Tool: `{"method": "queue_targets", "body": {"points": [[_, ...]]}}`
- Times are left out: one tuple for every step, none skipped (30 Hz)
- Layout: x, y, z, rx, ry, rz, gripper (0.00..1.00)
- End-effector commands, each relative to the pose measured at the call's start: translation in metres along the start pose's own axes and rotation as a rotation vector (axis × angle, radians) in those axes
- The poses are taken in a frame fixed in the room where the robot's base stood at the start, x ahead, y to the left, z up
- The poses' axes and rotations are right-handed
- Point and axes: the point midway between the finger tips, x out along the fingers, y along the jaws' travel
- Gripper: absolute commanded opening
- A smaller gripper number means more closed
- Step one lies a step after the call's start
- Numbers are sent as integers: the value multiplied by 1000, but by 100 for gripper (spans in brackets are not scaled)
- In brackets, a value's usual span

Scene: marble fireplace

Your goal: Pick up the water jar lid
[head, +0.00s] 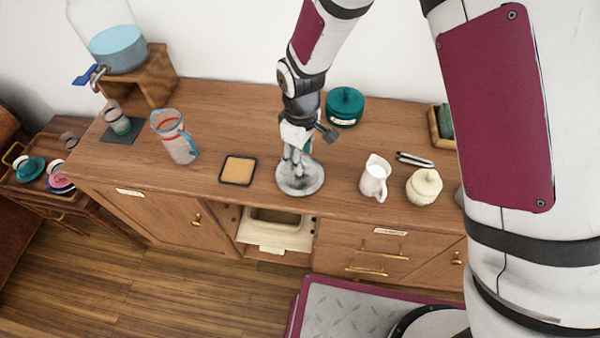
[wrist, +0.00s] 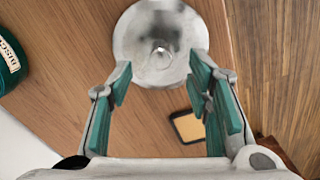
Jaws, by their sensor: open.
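The water jar lid, a round silver disc with a small central knob, lies on the wooden counter near its front edge in the head view (head: 300,187). In the wrist view the lid (wrist: 135,40) is at the top centre, knob facing up. My gripper (head: 297,158) is above the lid, pointing down, and partly hides it in the head view. In the wrist view my gripper (wrist: 161,78) is open with nothing between its teal finger pads. The knob shows just beyond the fingertips, roughly centred between them. I cannot tell the exact height of the fingertips above the lid.
A tan square coaster (head: 238,170) and a glass pitcher (head: 176,140) are left of the lid. A white creamer jug (head: 374,178) and cream pot (head: 424,187) are right. A teal canister (head: 345,106) stands behind. A water dispenser (head: 115,45) sits on a wooden stand.

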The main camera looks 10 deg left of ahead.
Motion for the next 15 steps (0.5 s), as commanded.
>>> {"method": "queue_targets", "body": {"points": [[3, 0, 0, 0, -1, -1, 46], [4, 0, 0, 0, -1, 0, 46], [5, 0, 0, 0, -1, 0, 46], [7, -1, 0, 0, -1, 0, 46], [9, -1, 0, 0, -1, 0, 46], [14, -1, 0, -1, -1, -1, 46], [17, -2, 0, -1, -2, -1, 46], [21, -2, 0, -1, -2, -1, 46], [26, -2, 0, -1, -3, -2, 46], [30, -2, -1, 0, -2, -1, 46], [34, -2, -1, 0, -3, -1, 46], [39, -2, -1, 1, -2, -1, 46], [43, -1, -1, 1, -2, -1, 46], [46, -1, -2, 1, -1, -1, 46], [50, -1, -2, 1, 0, 0, 46]]}}
